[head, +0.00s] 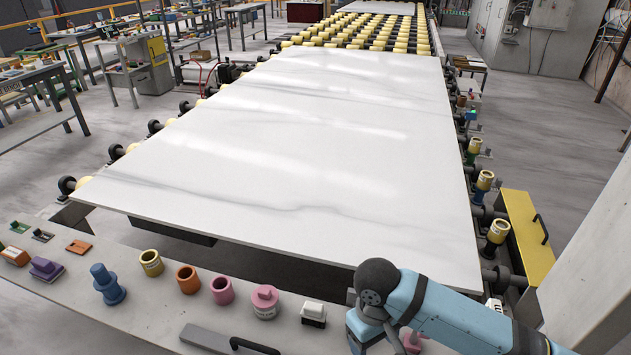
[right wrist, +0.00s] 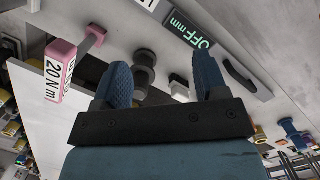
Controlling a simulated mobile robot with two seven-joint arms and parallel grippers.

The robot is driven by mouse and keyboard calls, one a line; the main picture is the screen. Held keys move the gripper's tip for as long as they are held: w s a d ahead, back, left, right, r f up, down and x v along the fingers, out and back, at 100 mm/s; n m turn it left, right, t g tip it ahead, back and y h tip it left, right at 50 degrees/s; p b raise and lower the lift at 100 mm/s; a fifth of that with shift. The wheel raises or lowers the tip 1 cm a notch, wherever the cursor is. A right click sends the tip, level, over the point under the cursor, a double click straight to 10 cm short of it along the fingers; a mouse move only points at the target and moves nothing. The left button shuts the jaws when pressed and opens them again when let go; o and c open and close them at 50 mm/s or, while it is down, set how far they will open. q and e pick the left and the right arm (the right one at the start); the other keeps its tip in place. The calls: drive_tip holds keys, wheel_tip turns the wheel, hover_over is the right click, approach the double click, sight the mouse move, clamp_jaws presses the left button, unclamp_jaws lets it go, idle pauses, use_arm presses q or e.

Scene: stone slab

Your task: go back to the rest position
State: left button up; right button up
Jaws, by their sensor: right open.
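My right arm comes in from the lower right in the head view, and its wrist end (head: 370,325) hangs over the front ledge. In the right wrist view my right gripper (right wrist: 164,82) is open, with its two blue ribbed fingers wide apart. Nothing appears gripped between them; a dark round part (right wrist: 145,62) shows in the gap, apparently beyond the fingers. My left gripper is in neither view. The large white stone slab (head: 290,130) lies flat on the roller line behind the ledge.
A pink-and-white "20 N m" part (right wrist: 56,75) is left of the fingers. A yellow panel (head: 526,237) stands at right.

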drive_tip(key=s+a+f+m+t+y+p, duration=0.1)
drive_tip(key=s+a+f+t+y+p, duration=0.15)
drive_tip(key=a+f+t+y, duration=0.35)
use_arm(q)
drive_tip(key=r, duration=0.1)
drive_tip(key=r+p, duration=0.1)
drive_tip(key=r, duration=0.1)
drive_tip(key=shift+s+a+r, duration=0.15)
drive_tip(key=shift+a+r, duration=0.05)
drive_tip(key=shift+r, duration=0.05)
use_arm(e)
drive_tip(key=s+d+f+m+t+h, duration=0.1)
drive_tip(key=s+d+t, duration=0.2)
drive_tip(key=d, duration=0.4)
drive_tip(key=s+d+f+t+h, duration=0.1)
drive_tip(key=s+d+f+t, duration=0.1)
drive_tip(key=s+d, duration=0.4)
drive_tip(key=shift+s+d+f+m+t, duration=0.15)
drive_tip(key=shift+d+f+m+t, duration=0.2)
drive_tip(key=shift+d+t, duration=0.45)
